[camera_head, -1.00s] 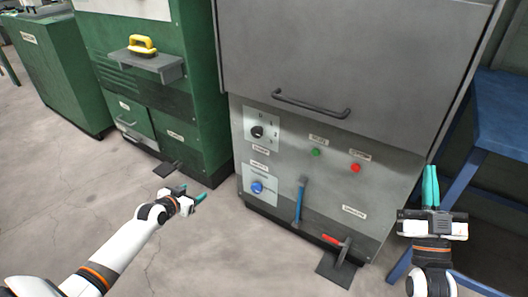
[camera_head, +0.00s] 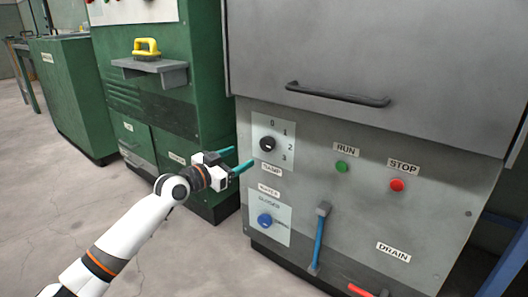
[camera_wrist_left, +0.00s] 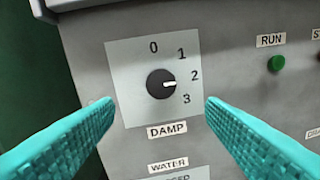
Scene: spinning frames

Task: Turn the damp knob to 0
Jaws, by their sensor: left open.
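The damp knob (camera_head: 267,144) is a round black dial on a pale plate marked 0, 1, 2, 3, on the grey machine's front. In the left wrist view the knob (camera_wrist_left: 161,84) has a white mark pointing right, close to the 2. The DAMP label (camera_wrist_left: 167,131) is below it. My left gripper (camera_head: 241,159) is open and empty, just left of the knob plate. In the left wrist view its teal fingers (camera_wrist_left: 160,122) are spread to either side of the knob, apart from it. My right gripper is out of view.
Below is the blue water knob (camera_head: 265,220). To the right are the green RUN button (camera_head: 341,167), the red STOP button (camera_head: 397,185) and a blue lever (camera_head: 320,237). A long dark handle (camera_head: 338,95) juts out above. A green machine (camera_head: 160,105) stands left.

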